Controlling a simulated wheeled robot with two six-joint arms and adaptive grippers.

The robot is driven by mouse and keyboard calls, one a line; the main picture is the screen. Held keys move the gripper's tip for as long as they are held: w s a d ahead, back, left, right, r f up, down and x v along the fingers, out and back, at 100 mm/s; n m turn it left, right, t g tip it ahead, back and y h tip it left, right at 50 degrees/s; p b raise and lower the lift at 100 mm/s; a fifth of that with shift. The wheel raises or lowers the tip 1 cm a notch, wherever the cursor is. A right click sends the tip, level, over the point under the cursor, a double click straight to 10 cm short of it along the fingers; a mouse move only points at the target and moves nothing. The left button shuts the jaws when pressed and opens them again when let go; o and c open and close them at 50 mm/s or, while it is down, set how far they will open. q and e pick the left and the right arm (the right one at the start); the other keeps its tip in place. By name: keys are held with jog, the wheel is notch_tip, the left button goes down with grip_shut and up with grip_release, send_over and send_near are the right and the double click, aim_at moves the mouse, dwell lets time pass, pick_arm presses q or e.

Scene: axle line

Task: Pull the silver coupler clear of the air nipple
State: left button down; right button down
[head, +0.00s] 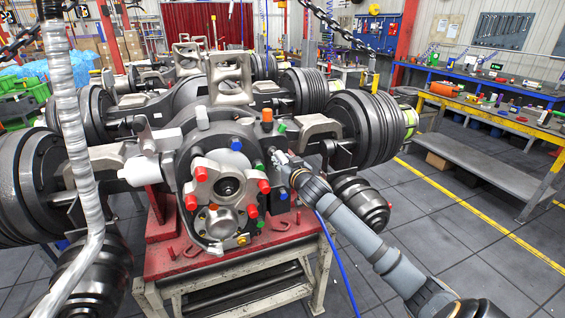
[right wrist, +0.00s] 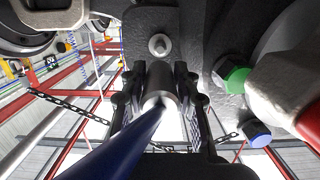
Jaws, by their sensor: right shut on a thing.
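The silver coupler (right wrist: 160,84) is a short cylinder with a blue hose (right wrist: 118,143) running from its near end. My right gripper (right wrist: 160,92) is shut on it, one dark finger pressed to each side. A small silver fitting (right wrist: 159,45) stands on the dark grey casting just beyond the coupler, with grey surface seen between them; I cannot tell for sure whether it is the air nipple. In the head view my right gripper (head: 283,164) is at the right side of the axle housing (head: 222,150), and the coupler is too small there to make out. My left gripper is out of view.
Red, green and blue caps (head: 264,186) stick out close to the right gripper. The axle rests on a red-topped stand (head: 170,252). A wrapped white hose (head: 78,150) hangs at the left. Open floor (head: 450,240) lies to the right, before a yellow-edged bench (head: 490,112).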

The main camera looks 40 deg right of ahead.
jog(key=shift+r+p, duration=2.55)
jog(key=shift+r, duration=0.5)
jog(key=shift+f, duration=0.15)
